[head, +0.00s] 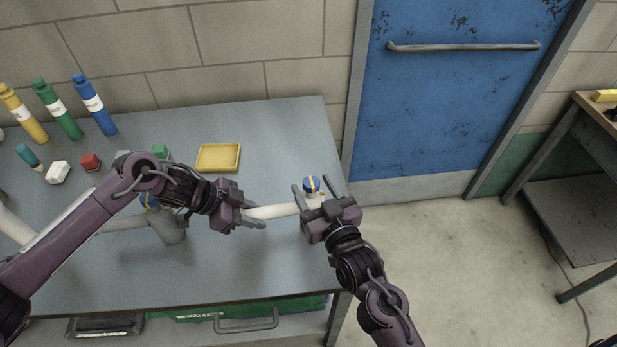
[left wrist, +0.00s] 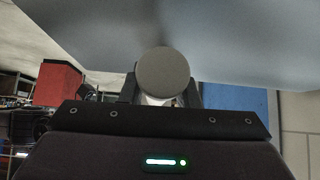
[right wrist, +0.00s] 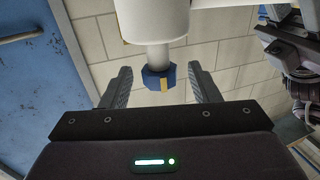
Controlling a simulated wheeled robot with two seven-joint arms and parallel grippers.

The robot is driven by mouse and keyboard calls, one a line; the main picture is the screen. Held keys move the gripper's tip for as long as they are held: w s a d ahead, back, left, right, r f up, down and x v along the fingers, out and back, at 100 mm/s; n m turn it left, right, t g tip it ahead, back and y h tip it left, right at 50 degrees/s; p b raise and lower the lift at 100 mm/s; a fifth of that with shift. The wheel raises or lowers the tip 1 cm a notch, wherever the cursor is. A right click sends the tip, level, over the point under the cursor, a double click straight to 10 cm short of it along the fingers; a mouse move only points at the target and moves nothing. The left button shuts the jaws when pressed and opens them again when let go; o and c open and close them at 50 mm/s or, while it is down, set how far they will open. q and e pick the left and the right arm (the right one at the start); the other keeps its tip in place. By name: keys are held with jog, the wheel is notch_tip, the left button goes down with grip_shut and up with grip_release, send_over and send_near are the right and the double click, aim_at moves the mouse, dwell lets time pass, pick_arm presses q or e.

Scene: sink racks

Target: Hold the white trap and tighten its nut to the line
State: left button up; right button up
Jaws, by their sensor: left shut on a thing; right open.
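The white trap (head: 270,212) is a pale pipe near the right end of the bench. Its blue nut (head: 312,184) carries a yellow stripe. My left gripper (head: 255,214) is shut on the white trap; in the left wrist view a round pipe end (left wrist: 163,75) shows between its fingers. My right gripper (head: 328,188) is open at the nut. In the right wrist view the blue nut (right wrist: 158,77) with its yellow mark sits between the open fingers, with a gap on each side. I cannot make out the line on the trap.
A grey trap (head: 167,228) with a blue nut is partly hidden behind my left arm. A yellow tray (head: 218,157), small blocks and yellow, green and blue bottles (head: 95,104) stand farther back. The bench's right edge is close to my right gripper. A blue door (head: 455,90) is beyond.

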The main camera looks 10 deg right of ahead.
aim_at(308, 178)
jog(key=shift+x, duration=1.65)
jog(key=c, duration=1)
